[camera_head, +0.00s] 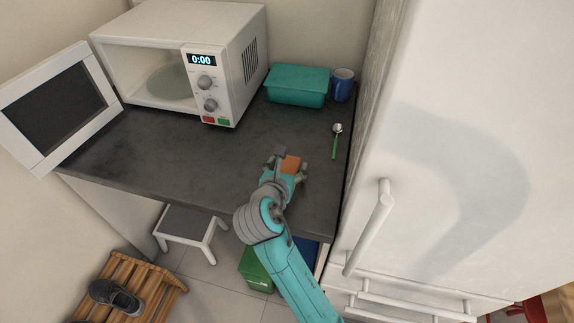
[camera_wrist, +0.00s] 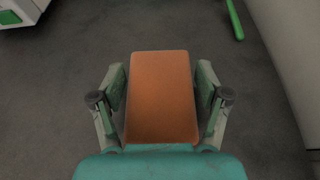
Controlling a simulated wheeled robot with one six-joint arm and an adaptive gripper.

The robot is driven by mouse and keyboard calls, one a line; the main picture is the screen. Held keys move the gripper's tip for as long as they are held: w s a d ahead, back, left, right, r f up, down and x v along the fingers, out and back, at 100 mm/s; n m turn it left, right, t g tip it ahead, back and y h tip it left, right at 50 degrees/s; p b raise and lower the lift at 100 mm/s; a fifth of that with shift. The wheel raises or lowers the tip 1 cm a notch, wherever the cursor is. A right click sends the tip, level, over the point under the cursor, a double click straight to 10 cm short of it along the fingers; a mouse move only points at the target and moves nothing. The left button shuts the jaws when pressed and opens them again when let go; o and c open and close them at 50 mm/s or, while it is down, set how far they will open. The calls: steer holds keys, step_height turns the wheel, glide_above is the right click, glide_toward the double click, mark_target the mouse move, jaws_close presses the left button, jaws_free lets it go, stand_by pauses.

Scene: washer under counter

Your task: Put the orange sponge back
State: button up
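The orange sponge (camera_head: 291,165) is at my gripper over the dark counter, right of the microwave. In the wrist view the sponge (camera_wrist: 160,95) lies lengthwise between the two fingers of my gripper (camera_wrist: 162,98). My gripper (camera_head: 290,164) in the head view is low over the counter's front right part. I cannot tell whether the sponge touches the counter.
An open microwave (camera_head: 222,75) stands back left. A teal box (camera_head: 298,87) and a blue mug (camera_head: 342,85) stand at the back right. A green-handled spoon (camera_head: 335,142) lies right of my gripper. The white fridge (camera_head: 450,130) bounds the right side. The counter's (camera_head: 150,150) middle is clear.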

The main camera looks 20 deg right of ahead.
stand_by(0.3)
steer(key=shift+r, duration=0.15)
steer(key=v, duration=1.2)
